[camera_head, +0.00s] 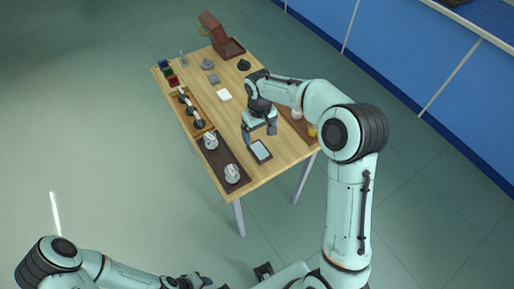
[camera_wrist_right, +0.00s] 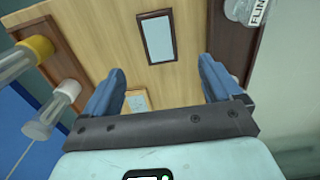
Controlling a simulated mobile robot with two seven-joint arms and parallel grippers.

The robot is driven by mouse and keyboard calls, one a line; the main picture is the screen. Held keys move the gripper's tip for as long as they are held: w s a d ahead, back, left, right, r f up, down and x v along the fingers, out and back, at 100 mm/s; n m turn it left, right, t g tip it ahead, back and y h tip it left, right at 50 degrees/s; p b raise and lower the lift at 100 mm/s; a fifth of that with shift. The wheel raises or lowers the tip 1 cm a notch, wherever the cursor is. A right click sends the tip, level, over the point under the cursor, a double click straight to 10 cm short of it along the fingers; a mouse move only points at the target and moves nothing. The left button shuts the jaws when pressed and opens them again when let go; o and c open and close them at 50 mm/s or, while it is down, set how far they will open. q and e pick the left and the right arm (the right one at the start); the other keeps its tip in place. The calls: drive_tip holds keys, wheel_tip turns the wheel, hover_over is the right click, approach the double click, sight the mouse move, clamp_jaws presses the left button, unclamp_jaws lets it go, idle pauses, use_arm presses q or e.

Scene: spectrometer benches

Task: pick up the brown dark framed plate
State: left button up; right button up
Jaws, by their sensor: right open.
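The dark brown framed plate (camera_head: 260,151), with a pale grey-blue face, lies flat on the wooden table near its front edge. In the right wrist view the plate (camera_wrist_right: 158,39) is beyond the fingertips, roughly centred between them. My right gripper (camera_head: 259,133) is open above the table, just behind the plate in the head view and apart from it.
A dark tray (camera_head: 222,158) with clear jars is left of the plate. A lighter framed piece (camera_wrist_right: 137,101) lies behind the right gripper. Jars with yellow (camera_wrist_right: 37,46) and white lids stand on a brown strip at the right. Small blocks and a brown stand (camera_head: 229,47) are farther back.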

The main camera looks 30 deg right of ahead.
sight(260, 150)
wheel_tip(260, 150, down, 10)
drive_tip(key=shift+d+f, duration=0.1)
drive_tip(key=shift+f, duration=0.05)
drive_tip(key=c, duration=1.2)
